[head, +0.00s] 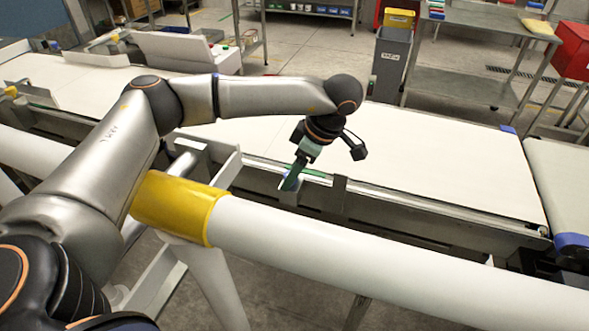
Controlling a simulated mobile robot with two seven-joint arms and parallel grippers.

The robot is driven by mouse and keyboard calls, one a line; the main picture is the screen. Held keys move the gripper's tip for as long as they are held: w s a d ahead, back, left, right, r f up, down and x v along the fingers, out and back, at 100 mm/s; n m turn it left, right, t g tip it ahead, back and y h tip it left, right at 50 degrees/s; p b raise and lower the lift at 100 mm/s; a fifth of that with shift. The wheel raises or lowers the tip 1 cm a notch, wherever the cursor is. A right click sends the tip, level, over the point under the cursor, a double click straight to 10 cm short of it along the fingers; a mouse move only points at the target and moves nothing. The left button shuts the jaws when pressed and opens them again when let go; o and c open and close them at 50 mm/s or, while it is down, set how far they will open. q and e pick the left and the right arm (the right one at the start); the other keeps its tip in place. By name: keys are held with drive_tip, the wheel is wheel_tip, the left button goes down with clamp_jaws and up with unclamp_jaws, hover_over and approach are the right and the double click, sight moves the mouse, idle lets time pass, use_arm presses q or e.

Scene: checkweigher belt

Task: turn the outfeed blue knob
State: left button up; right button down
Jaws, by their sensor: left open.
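My left gripper (294,174) reaches down to the near side rail of the white conveyor belt (410,160). It is open, and its fingers point down and slightly left. My right gripper is not in view.
A thick white pipe with a yellow band (178,207) crosses in front of the belt, under my left arm. A second belt (562,180) with a blue end cap (572,241) is at right. A metal table (465,75) and grey bin (390,62) stand behind. The belt top is clear.

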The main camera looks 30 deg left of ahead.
use_arm(q)
drive_tip(key=shift+c, duration=0.2)
clamp_jaws()
idle(0.3)
drive_tip(key=n, duration=0.1)
drive_tip(key=n+g+p, duration=0.1)
drive_tip(key=n, duration=0.1)
drive_tip(key=shift+w+r+n, duration=0.1)
drive_tip(key=shift+w+n, duration=0.05)
drive_tip(key=shift+n, duration=0.15)
drive_tip(key=shift+a+n+g+h+p, duration=0.1)
drive_tip(key=shift+n+g+h+p, duration=0.4)
drive_tip(key=shift+n, duration=0.6)
drive_tip(key=shift+w+n, duration=0.1)
drive_tip(key=shift+n, duration=0.7)
drive_tip(key=shift+n+g+h+p, duration=0.3)
drive_tip(key=shift+p, duration=0.05)
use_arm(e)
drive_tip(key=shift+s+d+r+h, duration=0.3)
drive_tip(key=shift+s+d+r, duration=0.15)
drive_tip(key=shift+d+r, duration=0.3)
use_arm(q)
drive_tip(key=shift+a, duration=0.1)
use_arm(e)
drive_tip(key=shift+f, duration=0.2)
